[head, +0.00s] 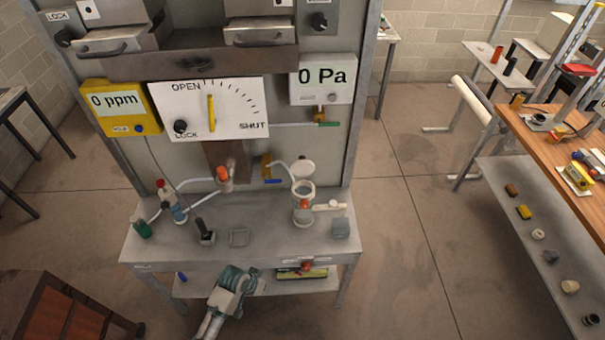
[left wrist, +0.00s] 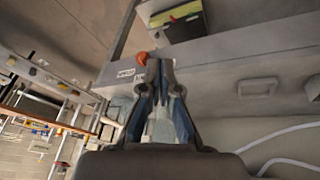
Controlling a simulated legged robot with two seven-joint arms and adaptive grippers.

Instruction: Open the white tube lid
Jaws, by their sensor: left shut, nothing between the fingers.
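The white tube (head: 303,208) stands at the right of the grey table, with an orange part on its front. Its round mouth faces up, and a white round lid (head: 303,167) appears tipped up behind it. My left gripper (head: 240,280) is low in front of the table's front edge, below and left of the tube and apart from it. In the left wrist view the left gripper (left wrist: 160,68) has its fingertips together with nothing between them. The tube cannot be made out there. My right gripper is not in view.
An orange-red knob (head: 306,267) and label are on the table's front edge; the knob also shows beside the fingertips in the left wrist view (left wrist: 142,57). A black lever (head: 206,234) stands on the table. A yellow-topped box (head: 312,274) lies on the lower shelf.

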